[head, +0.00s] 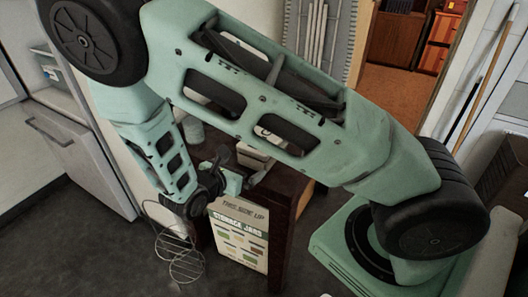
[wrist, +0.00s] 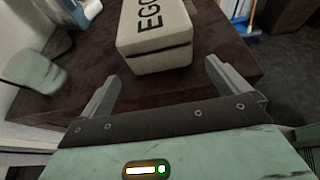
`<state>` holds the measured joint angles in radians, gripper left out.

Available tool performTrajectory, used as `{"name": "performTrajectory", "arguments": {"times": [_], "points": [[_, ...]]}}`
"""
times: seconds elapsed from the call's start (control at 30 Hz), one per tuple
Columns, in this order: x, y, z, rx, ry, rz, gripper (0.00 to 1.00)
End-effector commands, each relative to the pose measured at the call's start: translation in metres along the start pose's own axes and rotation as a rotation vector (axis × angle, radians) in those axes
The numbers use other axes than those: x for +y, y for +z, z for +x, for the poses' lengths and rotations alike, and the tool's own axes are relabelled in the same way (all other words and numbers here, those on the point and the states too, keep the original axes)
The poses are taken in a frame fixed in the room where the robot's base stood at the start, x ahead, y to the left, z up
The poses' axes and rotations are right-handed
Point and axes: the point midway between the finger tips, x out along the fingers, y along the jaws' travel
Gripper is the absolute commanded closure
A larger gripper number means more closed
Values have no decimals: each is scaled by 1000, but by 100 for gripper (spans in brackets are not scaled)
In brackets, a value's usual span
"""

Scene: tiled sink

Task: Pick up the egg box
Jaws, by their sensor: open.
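The egg box (wrist: 158,56) is a beige carton with dark "EGG" lettering. In the wrist view it lies on a dark reddish-brown tabletop, just beyond my gripper (wrist: 160,88). My gripper is open and empty, with one finger to each side of the box's near end and the box ahead of the fingertips. In the head view, a pale box that looks like the egg box (head: 252,157) shows in part behind my arm. My gripper (head: 252,178) is small and partly hidden there, close to that box.
A pale green rounded object (wrist: 34,70) stands on the tabletop (wrist: 200,88) at left. A printed board (head: 240,235) and a wire rack (head: 180,255) are below in the head view. A drawer unit (head: 75,145) is at left. A broom (head: 487,80) leans at right.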

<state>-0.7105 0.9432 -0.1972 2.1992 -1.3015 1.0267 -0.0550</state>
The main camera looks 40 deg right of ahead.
Motion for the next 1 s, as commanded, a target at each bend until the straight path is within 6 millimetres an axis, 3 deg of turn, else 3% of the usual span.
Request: {"name": "performTrajectory", "arguments": {"times": [0.2, 0.43, 0.7, 1.0], "points": [[-1, 0, 37, -1, -3, 0, 0], [-1, 2, 52, 0, -4, 1, 0], [1, 5, 90, 0, -3, 0, 0], [1, 5, 98, 1, -1, 2, 0]]}}
